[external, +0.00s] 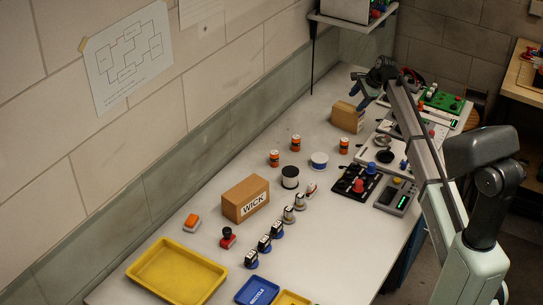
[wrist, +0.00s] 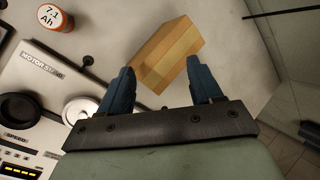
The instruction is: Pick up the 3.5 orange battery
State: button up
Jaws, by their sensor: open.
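Three orange batteries with dark and white bands stand upright on the bench in the external view: one at the left (external: 274,158), one behind it (external: 295,143) and one at the right (external: 343,146). Their labels are too small to read there. In the wrist view one orange battery (wrist: 55,18) at the top left reads 7.1 Ah; no battery marked 3.5 is legible. My gripper (external: 359,93) is open and empty at the far end of the bench, close to a cardboard box (external: 347,117). In the wrist view the box (wrist: 165,52) lies beyond and between the blue fingers (wrist: 160,68).
A grey motor panel (wrist: 62,88) with knobs lies left of my fingers. A white-and-blue tub (external: 319,160) and a spool (external: 290,177) stand near the batteries. The WICK box (external: 246,199) and yellow tray (external: 178,272) are nearer the camera. A wall borders the bench's left.

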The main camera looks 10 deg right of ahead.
jog(key=s+a+g+h, duration=0.1)
jog(key=s+a+g, duration=0.1)
jog(key=a, duration=0.9)
jog(key=s+a+g+h, duration=0.1)
jog(key=s+a, duration=0.2)
jog(key=a, duration=0.7)
jog(key=r+g+h, duration=0.1)
jog(key=r+h, duration=0.1)
send_over(274, 153)
jog(key=f, duration=0.8)
jog(key=shift+w+f, duration=0.35)
jog(key=shift+f, duration=0.05)
jog(key=shift+s+f, duration=0.15)
jog(key=shift+f, duration=1.15)
jog(key=shift+s+f, duration=0.15)
jog(key=shift+f, duration=1.1)
grip_shut()
